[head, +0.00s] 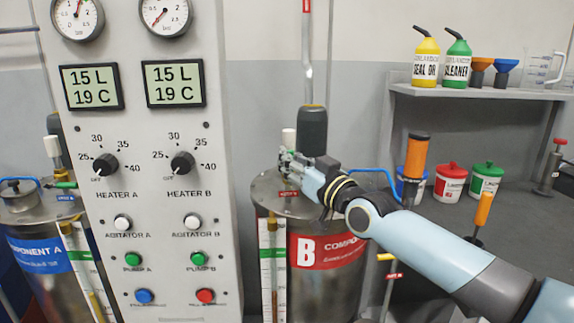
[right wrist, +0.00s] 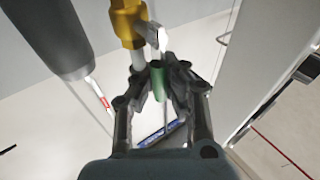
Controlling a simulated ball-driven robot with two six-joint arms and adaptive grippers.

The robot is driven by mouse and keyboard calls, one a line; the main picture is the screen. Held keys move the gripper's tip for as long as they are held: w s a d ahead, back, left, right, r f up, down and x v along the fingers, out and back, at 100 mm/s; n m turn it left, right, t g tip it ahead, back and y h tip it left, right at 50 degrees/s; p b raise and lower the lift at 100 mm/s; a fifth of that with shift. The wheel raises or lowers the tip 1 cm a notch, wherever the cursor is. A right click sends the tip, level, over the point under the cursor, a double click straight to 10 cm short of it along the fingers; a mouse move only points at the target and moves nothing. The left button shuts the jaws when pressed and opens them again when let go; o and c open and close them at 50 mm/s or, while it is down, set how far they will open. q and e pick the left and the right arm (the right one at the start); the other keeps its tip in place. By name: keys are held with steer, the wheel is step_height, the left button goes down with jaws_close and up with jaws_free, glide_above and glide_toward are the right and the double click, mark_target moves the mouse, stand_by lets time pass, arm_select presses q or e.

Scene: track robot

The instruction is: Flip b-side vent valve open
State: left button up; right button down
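The B tank (head: 325,252), with a red "B" label, stands right of the control panel. My right gripper (head: 290,160) is over its lid (head: 268,194), beside a white-capped fitting (head: 288,138). In the right wrist view, the vent valve's green lever sleeve (right wrist: 158,80) lies between my right fingertips (right wrist: 160,72), with hardly any gap; the fingers look closed on it. The lever joins a brass valve body (right wrist: 129,22) just beyond the tips. In the head view the gripper hides the valve. My left gripper is not in view.
The panel (head: 150,225) rises close left of my right gripper. A dark cylinder (head: 312,130) stands just behind it, and in the wrist view a dark cylinder (right wrist: 45,35) is upper left. Bottles (head: 426,62) and tubs (head: 450,183) are at right.

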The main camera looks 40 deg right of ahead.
steer(key=shift+f, duration=0.15)
steer(key=c, duration=1.6)
jaws_free()
steer(key=shift+s, duration=0.2)
steer(key=shift+w, duration=0.1)
steer(key=s, duration=0.4)
steer(key=s+f, duration=0.1)
steer(key=s, duration=0.7)
steer(key=shift+d+f, duration=0.25)
steer(key=shift+f, duration=0.05)
